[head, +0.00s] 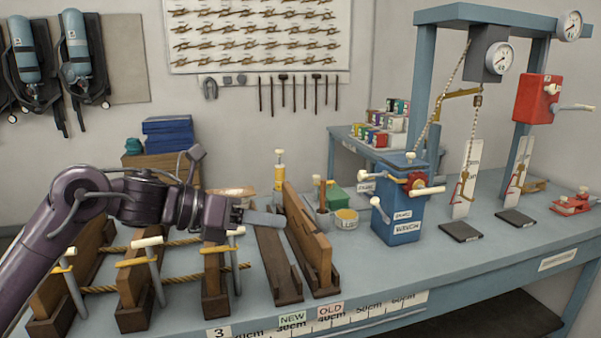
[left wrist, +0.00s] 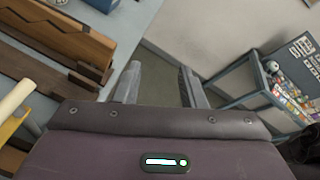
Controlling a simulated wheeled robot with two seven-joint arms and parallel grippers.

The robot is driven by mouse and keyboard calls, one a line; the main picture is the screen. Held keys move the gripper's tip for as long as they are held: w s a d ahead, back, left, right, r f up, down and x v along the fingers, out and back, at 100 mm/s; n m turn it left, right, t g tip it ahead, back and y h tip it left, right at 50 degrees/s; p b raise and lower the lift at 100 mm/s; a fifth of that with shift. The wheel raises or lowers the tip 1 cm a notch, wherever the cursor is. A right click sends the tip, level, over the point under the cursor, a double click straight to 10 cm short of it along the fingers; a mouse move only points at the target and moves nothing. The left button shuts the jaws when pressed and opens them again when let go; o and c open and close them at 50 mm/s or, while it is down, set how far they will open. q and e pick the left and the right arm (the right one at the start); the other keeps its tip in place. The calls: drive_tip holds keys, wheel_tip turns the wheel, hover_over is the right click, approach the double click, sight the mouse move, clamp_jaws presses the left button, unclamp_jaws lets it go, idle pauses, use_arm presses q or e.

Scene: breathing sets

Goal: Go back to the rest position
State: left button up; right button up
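My left gripper (head: 262,220) reaches in from the left in the head view, above the wooden racks on the bench. In the left wrist view its two fingers (left wrist: 160,86) stand apart with nothing between them. Beyond the fingers are floor and wall. My right gripper does not show in either view.
A red box (head: 536,98) hangs at right. The bench front right is clear.

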use_arm(q)
drive_tip(key=d+f+n+t+y, duration=0.1)
drive_tip(key=d+f+n+t, duration=0.4)
drive_tip(key=f+n, duration=0.6)
drive_tip(key=s+a+f+n+y, duration=0.55)
drive_tip(key=f+n, duration=0.25)
drive_tip(key=n, duration=0.3)
drive_tip(key=s+a+f+n+y, duration=0.4)
drive_tip(key=a+f+n, duration=0.2)
drive_tip(key=f+n, duration=0.4)
drive_tip(key=s+a+f+n+g+y, duration=0.1)
drive_tip(key=s+a+f+n+g, duration=0.3)
drive_tip(key=s, duration=0.4)
drive_tip(key=s+a+f+n+g+y, duration=0.2)
drive_tip(key=s+a+f+n, duration=0.1)
drive_tip(key=s+n, duration=0.45)
wheel_tip(320, 180, down, 30)
drive_tip(key=s+m+g+p, duration=0.1)
drive_tip(key=s+g, duration=0.1)
drive_tip(key=s, duration=0.1)
drive_tip(key=s+a+f+p, duration=0.1)
drive_tip(key=s+a+f, duration=0.2)
drive_tip(key=s+f, duration=1.2)
drive_tip(key=s, duration=0.3)
drive_tip(key=shift+s+a+f+g, duration=0.15)
drive_tip(key=shift+s+g, duration=0.1)
drive_tip(key=shift+g, duration=0.15)
